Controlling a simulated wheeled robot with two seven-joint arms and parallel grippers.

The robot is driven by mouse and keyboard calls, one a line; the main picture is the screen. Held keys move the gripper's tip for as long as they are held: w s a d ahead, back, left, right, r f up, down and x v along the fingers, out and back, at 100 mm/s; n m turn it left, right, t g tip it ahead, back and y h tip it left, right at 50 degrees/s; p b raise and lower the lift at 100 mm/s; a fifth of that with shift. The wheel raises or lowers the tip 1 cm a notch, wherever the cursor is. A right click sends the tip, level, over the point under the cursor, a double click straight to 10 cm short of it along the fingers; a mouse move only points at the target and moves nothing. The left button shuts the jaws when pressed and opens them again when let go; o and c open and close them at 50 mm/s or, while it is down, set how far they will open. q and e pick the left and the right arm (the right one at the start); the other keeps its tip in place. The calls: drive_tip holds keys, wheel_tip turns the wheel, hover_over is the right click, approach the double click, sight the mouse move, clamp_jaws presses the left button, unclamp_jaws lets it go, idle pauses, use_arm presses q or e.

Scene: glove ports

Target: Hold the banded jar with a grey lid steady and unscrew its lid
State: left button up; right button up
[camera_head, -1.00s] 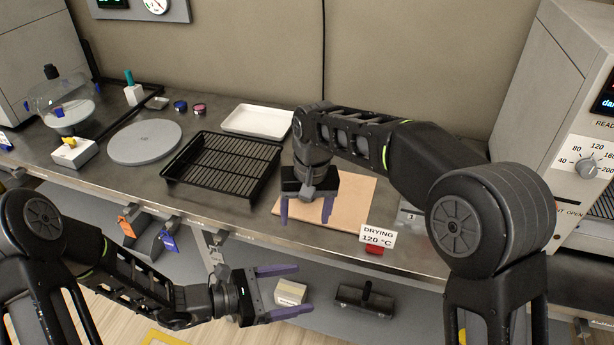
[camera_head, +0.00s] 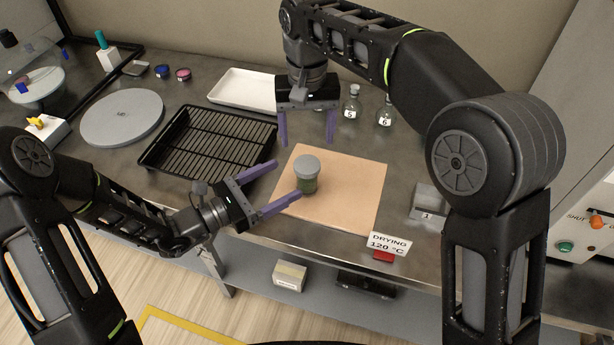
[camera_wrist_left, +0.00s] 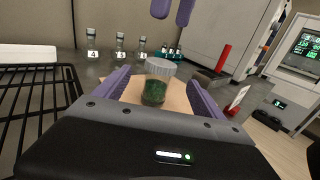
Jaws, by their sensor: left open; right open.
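The jar (camera_head: 308,184) stands upright on a tan board (camera_head: 345,200) on the bench. It looks dark green with a grey lid (camera_head: 307,166) on top; bands are hard to make out. My left gripper (camera_head: 277,184) is open, left of the jar, its fingers pointing towards it. In the left wrist view the jar (camera_wrist_left: 154,92) shows between and beyond the open fingers, under its grey lid (camera_wrist_left: 160,67). My right gripper (camera_head: 307,142) is open above and behind the jar, fingers pointing down, apart from the lid.
A black rack tray (camera_head: 160,170) lies left of the board, with a white tray (camera_head: 240,90) behind. Numbered bottles (camera_head: 385,112) stand behind the board. A small grey block (camera_head: 428,200) and a drying sign (camera_head: 388,243) are at right.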

sight(297, 173)
use_arm(q)
drive_tip(key=shift+x, duration=3.95)
clamp_jaws()
